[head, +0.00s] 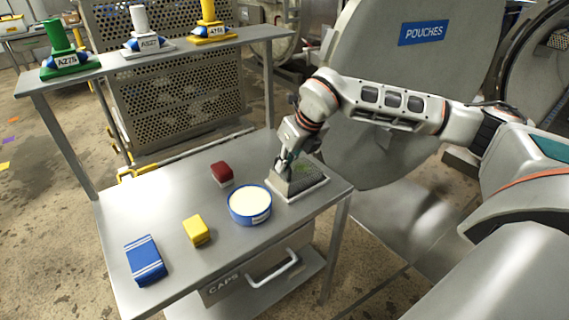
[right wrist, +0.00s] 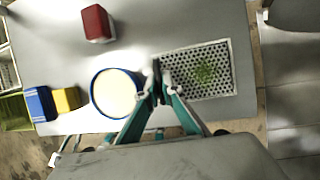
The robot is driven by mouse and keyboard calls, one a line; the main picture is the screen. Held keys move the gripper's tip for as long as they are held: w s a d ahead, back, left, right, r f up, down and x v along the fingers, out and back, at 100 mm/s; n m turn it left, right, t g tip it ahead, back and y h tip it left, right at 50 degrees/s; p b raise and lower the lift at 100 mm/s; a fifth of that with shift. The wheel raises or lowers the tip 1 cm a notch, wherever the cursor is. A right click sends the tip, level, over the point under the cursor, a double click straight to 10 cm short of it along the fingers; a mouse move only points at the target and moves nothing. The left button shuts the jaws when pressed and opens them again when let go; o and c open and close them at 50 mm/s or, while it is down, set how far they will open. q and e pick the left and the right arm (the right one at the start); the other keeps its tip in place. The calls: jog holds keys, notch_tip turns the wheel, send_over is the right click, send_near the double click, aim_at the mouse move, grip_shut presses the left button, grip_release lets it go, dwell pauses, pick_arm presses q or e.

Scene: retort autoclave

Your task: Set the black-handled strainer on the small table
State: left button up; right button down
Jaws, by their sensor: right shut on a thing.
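My right gripper (head: 284,166) is low over the right end of the grey metal table (head: 160,203). In the right wrist view its teal fingers (right wrist: 159,84) are closed together on a dark piece that looks like the strainer's black handle. Right beside it is a rectangular perforated metal piece (right wrist: 213,85) with a pale rim and green bits, which seems to be the black-handled strainer (head: 312,187). The fingers partly cover its left edge. I cannot tell whether it rests on the table or just above. My left gripper is not in view.
A blue tub with cream contents (head: 250,203) stands close left of the perforated piece. A dark red block (head: 222,172), a yellow block (head: 197,232) and a blue pack (head: 146,261) are on the table. A raised shelf (head: 105,67) holds green, white and yellow labelled stands.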

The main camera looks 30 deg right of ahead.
jog(key=shift+s+f, duration=0.2)
jog(key=shift+f, duration=0.2)
jog(key=c, duration=2.2)
grip_release()
jog(key=shift+w, duration=0.1)
jog(key=shift+o, duration=0.2)
jog(key=shift+r, duration=0.1)
jog(key=shift+r, duration=0.5)
jog(key=v, duration=1.1)
jog(key=shift+d, duration=0.1)
